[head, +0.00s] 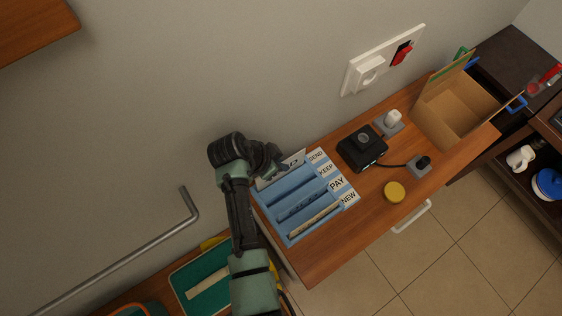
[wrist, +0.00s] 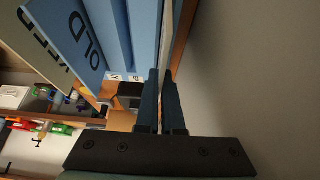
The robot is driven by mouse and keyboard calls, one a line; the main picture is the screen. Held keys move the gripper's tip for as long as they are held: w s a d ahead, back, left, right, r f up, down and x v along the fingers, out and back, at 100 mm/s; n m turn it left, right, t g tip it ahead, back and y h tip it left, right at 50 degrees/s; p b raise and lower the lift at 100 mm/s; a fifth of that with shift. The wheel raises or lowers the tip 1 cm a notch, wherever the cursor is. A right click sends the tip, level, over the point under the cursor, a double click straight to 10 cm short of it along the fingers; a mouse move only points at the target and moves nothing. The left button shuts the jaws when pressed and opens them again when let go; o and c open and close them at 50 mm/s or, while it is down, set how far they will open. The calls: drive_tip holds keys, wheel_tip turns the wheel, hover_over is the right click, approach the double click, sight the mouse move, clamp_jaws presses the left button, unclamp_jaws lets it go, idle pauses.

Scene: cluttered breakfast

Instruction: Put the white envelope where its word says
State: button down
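The white envelope (head: 293,160) is at the back of the blue letter sorter (head: 267,198), over or in its rear slot. Only a "D" of its word shows; my gripper hides the rest. My gripper (head: 276,160) is at the envelope's left part. In the wrist view its fingers (wrist: 161,85) are close together, with the envelope (wrist: 166,35) edge-on between them. The sorter's labels read SEND (head: 316,156), KEEP (head: 326,169), PAY (head: 336,183) and NEW (head: 348,197), from back to front. I cannot tell how deep the envelope sits.
A blue envelope marked OLD (wrist: 80,38) and a cream envelope (head: 314,221) stand in other slots. Right of the sorter are a black device (head: 362,148), a yellow lid (head: 394,191) and an open cardboard box (head: 452,110). The wall is close behind.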

drive_tip(key=shift+f+b, duration=0.75)
drive_tip(key=shift+f, duration=0.25)
drive_tip(key=shift+r, duration=0.1)
drive_tip(key=c, duration=1)
unclamp_jaws()
wheel_tip(320, 180, up, 6)
drive_tip(key=p, duration=0.5)
